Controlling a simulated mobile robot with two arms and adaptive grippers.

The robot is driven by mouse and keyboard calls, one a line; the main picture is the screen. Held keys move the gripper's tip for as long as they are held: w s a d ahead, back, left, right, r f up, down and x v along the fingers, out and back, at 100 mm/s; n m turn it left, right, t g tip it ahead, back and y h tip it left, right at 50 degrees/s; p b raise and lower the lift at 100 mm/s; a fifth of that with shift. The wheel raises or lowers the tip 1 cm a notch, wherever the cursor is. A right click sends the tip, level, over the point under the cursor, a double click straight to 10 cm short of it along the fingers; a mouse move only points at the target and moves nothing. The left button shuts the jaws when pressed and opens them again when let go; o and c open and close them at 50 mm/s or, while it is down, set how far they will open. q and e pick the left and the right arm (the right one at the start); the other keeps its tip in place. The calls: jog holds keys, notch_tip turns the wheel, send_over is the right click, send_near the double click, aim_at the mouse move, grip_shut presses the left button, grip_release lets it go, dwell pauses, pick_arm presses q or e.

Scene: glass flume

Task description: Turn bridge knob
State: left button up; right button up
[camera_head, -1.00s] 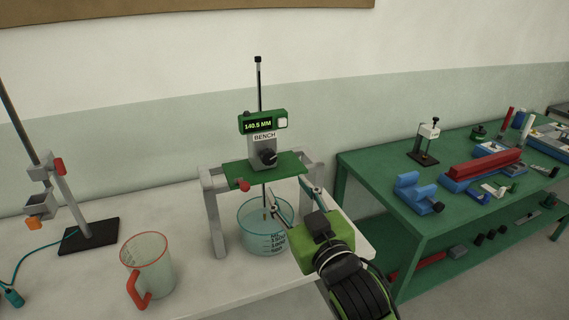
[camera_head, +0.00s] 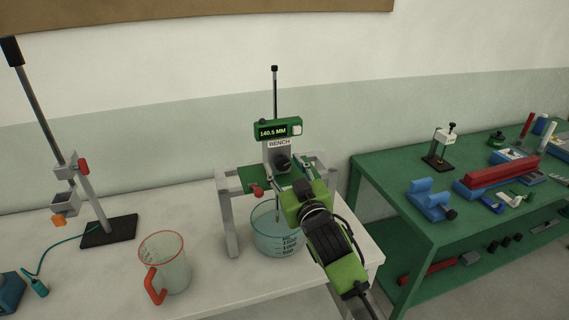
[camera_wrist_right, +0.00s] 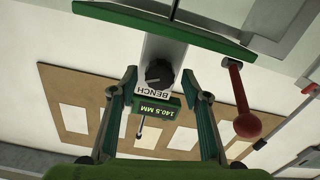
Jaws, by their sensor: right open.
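The bridge stand (camera_head: 228,205) straddles a glass beaker (camera_head: 272,238) on the white bench. On its green plate stands a grey gauge column marked BENCH, with a black knob (camera_head: 283,163) on its front face and a green display (camera_head: 272,131) reading 140.5 MM. The knob also shows in the right wrist view (camera_wrist_right: 158,73). A red ball-ended lever (camera_head: 257,191) sticks out from the bridge; in the wrist view it is at the right (camera_wrist_right: 247,126). My right gripper (camera_head: 287,169) is open, its fingers in front of the column. In the wrist view the knob appears between the fingertips (camera_wrist_right: 160,84); contact cannot be told. My left gripper is out of view.
A red-rimmed jug (camera_head: 172,270) stands left of the bridge. A retort stand with a black base (camera_head: 109,231) is further left. A green table (camera_head: 385,180) with blue and red fixtures stands at right. The bench front between jug and bridge is clear.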

jog(key=shift+w+a, duration=0.1)
jog(key=shift+w, duration=0.2)
jog(key=shift+c, duration=0.3)
jog(key=c, duration=1)
jog(key=m+p, duration=0.1)
jog(key=m, duration=0.3)
jog(key=shift+m, duration=0.4)
jog(key=shift+c, duration=0.2)
jog(key=o, duration=1.1)
jog(key=v, duration=1.2)
